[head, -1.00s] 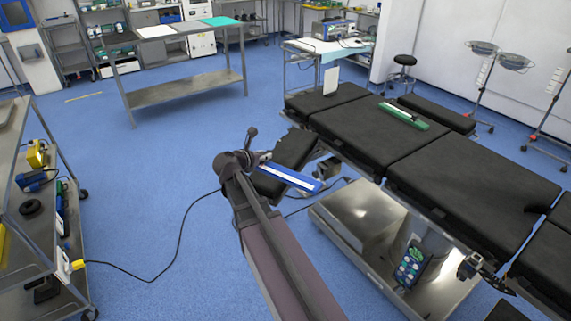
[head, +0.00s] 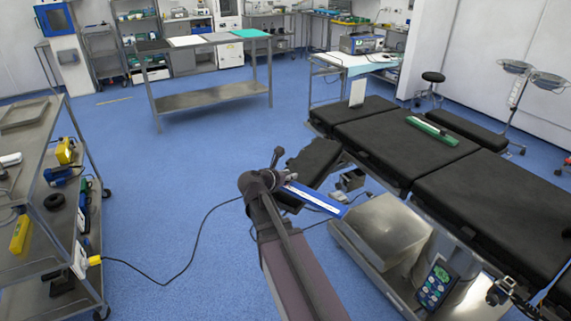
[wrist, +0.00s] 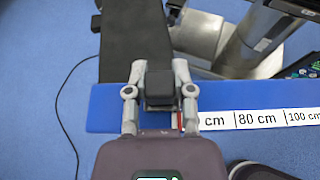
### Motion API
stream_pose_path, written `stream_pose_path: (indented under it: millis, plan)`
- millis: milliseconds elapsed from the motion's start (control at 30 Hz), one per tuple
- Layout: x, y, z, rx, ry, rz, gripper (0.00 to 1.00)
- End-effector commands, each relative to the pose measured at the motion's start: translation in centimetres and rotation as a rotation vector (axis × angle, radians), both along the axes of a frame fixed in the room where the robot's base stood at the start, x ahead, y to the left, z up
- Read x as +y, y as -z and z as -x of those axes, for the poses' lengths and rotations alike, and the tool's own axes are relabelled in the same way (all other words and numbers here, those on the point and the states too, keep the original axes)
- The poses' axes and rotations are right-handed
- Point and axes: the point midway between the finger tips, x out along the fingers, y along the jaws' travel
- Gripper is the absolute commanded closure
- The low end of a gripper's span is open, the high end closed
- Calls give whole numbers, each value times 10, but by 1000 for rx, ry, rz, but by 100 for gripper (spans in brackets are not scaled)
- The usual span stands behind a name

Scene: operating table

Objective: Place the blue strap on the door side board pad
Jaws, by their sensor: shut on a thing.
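The blue strap (head: 325,203) is a flat blue bar with a white printed strip. It also crosses the wrist view (wrist: 107,108), where centimetre marks show on the strip. My gripper (head: 280,180) is shut on the strap; its two fingers also show in the wrist view (wrist: 159,78). A black arm board pad (head: 314,162) sticks out from the table's near side, just beyond the strap. It shows ahead of the gripper in the wrist view (wrist: 136,35). The strap partly covers its near end in the head view. I cannot tell their height gap.
The black operating table (head: 385,143) stands at right, with a green strap (head: 432,131) on top. Another black pad (head: 468,128) lies along its far side. A steel cart (head: 50,265) is at left; a black cable (head: 175,278) crosses the floor. Open floor lies left of the arm.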

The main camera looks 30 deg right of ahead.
Motion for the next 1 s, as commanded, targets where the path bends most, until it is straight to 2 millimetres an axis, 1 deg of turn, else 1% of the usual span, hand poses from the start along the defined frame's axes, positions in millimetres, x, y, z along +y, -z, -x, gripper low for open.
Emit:
stream_pose_path:
  millis: [33, 167, 600, 700, 800, 1000]
  plan:
    - [0, 1, -9, 0, 0, 1, 100]
    - [-1, 3, -31, 0, 0, 1, 100]
    - [-1, 11, -113, 0, 1, 1, 100]
    - [-1, 12, -126, 0, 1, 1, 100]
    - [-1, 13, -134, 0, 1, 1, 100]
    - [-2, 13, -137, 0, 2, 1, 100]
